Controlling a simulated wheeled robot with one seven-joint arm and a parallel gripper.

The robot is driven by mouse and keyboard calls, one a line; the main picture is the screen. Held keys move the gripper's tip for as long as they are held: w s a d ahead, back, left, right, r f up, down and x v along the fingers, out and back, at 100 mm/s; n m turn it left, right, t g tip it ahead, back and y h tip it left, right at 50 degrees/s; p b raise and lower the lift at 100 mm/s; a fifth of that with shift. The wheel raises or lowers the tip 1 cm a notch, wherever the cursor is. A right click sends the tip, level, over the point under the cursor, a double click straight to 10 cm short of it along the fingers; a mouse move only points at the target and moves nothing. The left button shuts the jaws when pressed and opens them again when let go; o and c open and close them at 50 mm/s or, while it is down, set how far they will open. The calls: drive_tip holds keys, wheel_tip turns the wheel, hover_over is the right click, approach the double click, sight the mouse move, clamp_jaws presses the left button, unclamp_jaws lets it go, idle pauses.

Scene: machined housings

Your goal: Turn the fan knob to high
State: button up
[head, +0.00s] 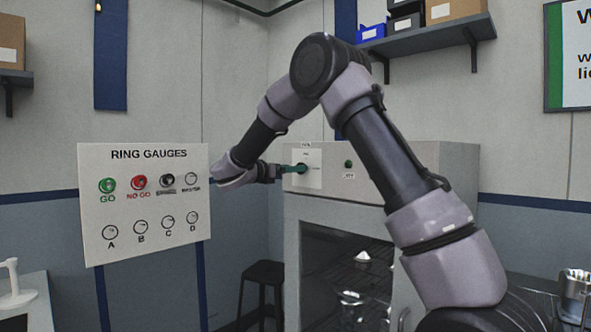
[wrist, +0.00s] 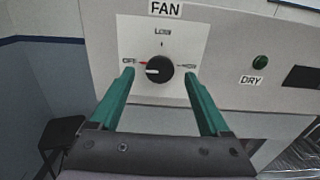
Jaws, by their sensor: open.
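The fan knob (wrist: 159,69) is a round black dial on a white plate (wrist: 190,30) labelled FAN. Marks around it read OFF at left, LOW at top and, it seems, HIGH at right. The knob's white line points left, toward OFF, where there is a red mark. My gripper (wrist: 159,76) is open, with one green finger at each side of the knob in the wrist picture. I see a gap between each finger and the knob; the remaining depth is hard to judge. In the head view my gripper (head: 291,169) is at the plate and largely hides the knob.
The plate is on the upper front of a grey cabinet (head: 430,157) with a glass door below. A green DRY lamp (wrist: 260,62) is to the right. A ring gauges board (head: 145,205) stands left of my gripper, and a dark stool (head: 263,272) is below.

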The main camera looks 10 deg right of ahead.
drive_tip(key=shift+x, duration=1.3)
clamp_jaws()
